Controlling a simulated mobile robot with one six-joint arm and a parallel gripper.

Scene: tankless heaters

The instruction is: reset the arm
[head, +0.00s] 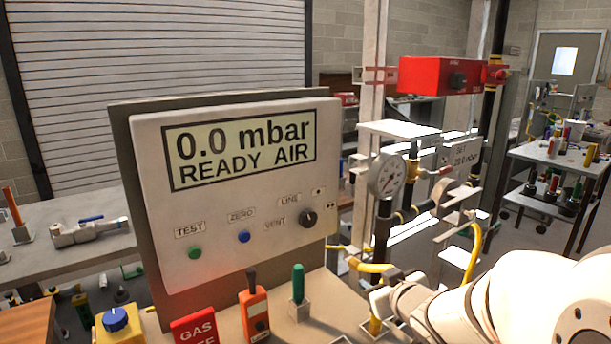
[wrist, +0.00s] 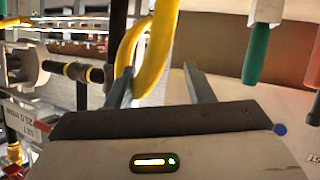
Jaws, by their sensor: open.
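My arm (head: 500,305) reaches in from the lower right of the head view, its end low beside the yellow hose (head: 372,266) and to the right of the tester panel. In the wrist view my gripper (wrist: 160,80) is open, its two fingers apart with nothing held between them. The yellow hose (wrist: 157,55) passes close by the left finger; I cannot tell whether they touch. A green handle (wrist: 257,55) hangs into view right of the fingers. The fingertips are not clear in the head view.
The tester panel (head: 240,240) reads "0.0 mbar READY AIR". Before it stand a green-handled tool (head: 298,284), an orange tool (head: 254,312) and a red gas sign (head: 195,329). A pressure gauge (head: 387,176) and black pipes rise behind my gripper. A cart (head: 560,153) stands far right.

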